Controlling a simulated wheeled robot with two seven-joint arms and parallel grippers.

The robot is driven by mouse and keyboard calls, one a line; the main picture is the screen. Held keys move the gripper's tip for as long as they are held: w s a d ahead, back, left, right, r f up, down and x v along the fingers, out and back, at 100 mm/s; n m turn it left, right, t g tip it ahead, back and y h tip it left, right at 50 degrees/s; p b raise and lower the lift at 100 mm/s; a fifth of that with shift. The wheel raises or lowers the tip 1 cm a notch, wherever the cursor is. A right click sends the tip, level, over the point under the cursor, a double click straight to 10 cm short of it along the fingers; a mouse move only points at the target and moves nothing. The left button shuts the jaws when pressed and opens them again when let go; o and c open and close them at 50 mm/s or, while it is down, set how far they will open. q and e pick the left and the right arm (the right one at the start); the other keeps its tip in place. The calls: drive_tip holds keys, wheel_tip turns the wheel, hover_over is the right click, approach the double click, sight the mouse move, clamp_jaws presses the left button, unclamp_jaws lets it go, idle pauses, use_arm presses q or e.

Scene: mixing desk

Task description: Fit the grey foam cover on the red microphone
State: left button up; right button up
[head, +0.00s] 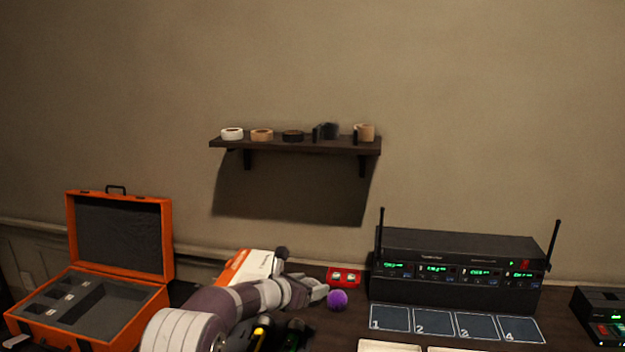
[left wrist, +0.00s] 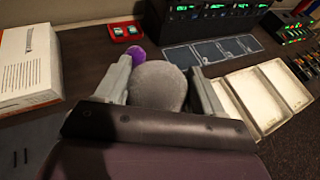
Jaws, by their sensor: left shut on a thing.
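My left gripper (head: 316,293) is low over the desk, left of a purple foam ball (head: 337,300). In the left wrist view its fingers (left wrist: 160,78) are shut on a round grey foam cover (left wrist: 158,88), one finger on each side. The purple ball (left wrist: 136,56) shows just beyond the left finger, partly hidden by it; I cannot tell how far apart they are. The grey cover does not show clearly in the head view. I see no red microphone in either view. My right gripper is not in view.
A white and orange box (left wrist: 28,68) lies left of the gripper. A small red holder (head: 343,277) is behind it. Numbered pads (head: 433,323), a black receiver (head: 455,272) and pale trays (left wrist: 249,95) are to the right. An orange case (head: 155,240) stands open at left.

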use_arm(q)
drive_tip(key=s+a+f+n+t+y+b, duration=0.2)
drive_tip(key=s+a+f+b, duration=0.7)
drive_tip(key=s+a+f, duration=0.9)
drive_tip(key=s+n+y, duration=0.2)
drive_tip(key=s, duration=0.1)
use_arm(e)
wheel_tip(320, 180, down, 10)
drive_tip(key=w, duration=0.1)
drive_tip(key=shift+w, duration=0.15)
